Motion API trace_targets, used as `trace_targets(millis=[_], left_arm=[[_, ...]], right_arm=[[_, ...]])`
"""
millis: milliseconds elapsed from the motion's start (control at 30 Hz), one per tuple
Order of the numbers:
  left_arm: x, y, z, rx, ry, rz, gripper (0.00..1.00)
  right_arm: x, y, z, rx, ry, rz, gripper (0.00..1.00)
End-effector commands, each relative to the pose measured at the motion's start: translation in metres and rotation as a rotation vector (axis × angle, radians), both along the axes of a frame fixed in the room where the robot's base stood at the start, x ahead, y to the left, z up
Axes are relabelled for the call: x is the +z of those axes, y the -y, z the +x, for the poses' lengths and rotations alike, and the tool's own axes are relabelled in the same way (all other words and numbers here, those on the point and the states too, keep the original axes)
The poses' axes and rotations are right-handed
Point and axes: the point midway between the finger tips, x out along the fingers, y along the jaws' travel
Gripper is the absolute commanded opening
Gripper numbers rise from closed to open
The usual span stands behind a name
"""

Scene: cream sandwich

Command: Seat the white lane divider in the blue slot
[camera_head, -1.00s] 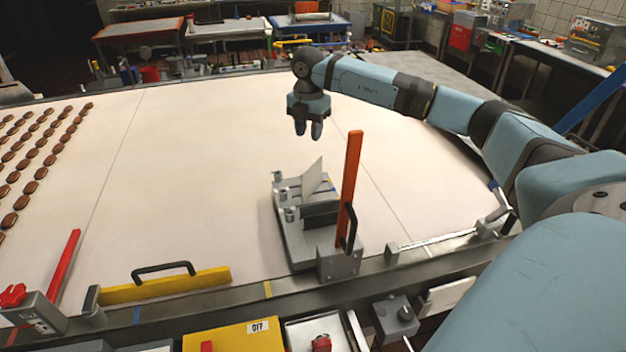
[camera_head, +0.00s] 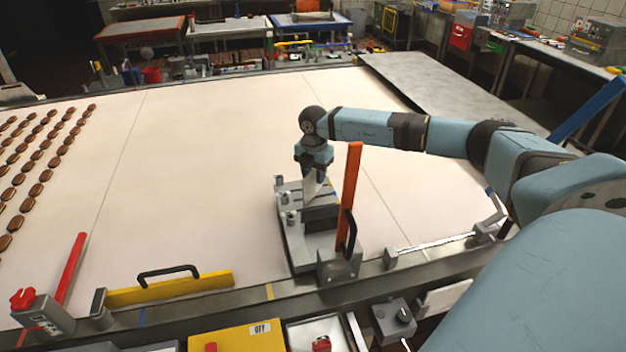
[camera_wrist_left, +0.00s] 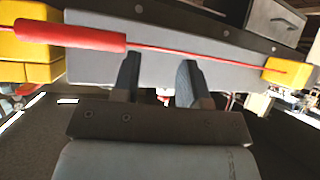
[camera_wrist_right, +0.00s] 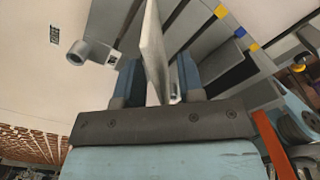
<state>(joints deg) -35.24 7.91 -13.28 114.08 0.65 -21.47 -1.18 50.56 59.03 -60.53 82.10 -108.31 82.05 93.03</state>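The white lane divider (camera_head: 313,190) stands tilted in the grey fixture (camera_head: 301,243) at the belt's near side. My right gripper (camera_head: 316,168) is directly above it, pointing down. In the right wrist view the divider (camera_wrist_right: 153,45) passes between the two fingers of the open right gripper (camera_wrist_right: 158,82), closer to the left finger. A blue mark (camera_wrist_right: 240,32) shows on the fixture's slotted part, between two yellow marks, to the right of the divider. The slot's inside is mostly hidden. My left gripper (camera_wrist_left: 160,80) is open and empty, and is outside the head view.
An orange upright bar (camera_head: 350,195) with a black handle stands just right of the fixture. A yellow bar (camera_head: 170,287) with a black handle lies on the near rail. Rows of brown biscuits (camera_head: 40,160) lie at left. The middle belt is clear. The left wrist view shows a red-handled rod (camera_wrist_left: 70,35).

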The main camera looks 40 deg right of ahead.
Motion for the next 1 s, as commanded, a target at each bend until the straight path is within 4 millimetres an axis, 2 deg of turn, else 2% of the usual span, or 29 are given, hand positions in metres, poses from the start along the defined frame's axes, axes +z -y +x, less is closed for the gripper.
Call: trace_targets(millis=[133,200,300,767,867,1000], left_arm=[[0.000,0.000,0.000,0.001,0.001,0.000,0.40],[0.000,0.000,0.000,0.001,0.001,0.000,0.40],[0.000,0.000,0.000,0.001,0.002,0.000,0.40],[-0.001,0.000,0.000,0.000,0.001,-0.002,0.40],[-0.002,0.001,0.000,-0.001,0.000,-0.002,0.40],[-0.007,0.002,0.000,-0.003,-0.001,-0.003,0.40]], right_arm=[[0.000,0.000,0.000,0.000,0.000,0.000,0.35],[0.000,0.000,0.000,0.000,0.000,0.000,0.19],[0.000,0.000,0.000,0.000,0.000,0.000,0.00],[0.005,0.000,0.000,-0.001,0.002,0.001,0.00],[0.013,0.001,0.001,-0.002,0.002,0.001,0.00],[0.036,0.000,0.001,-0.001,0.004,0.001,0.00]])
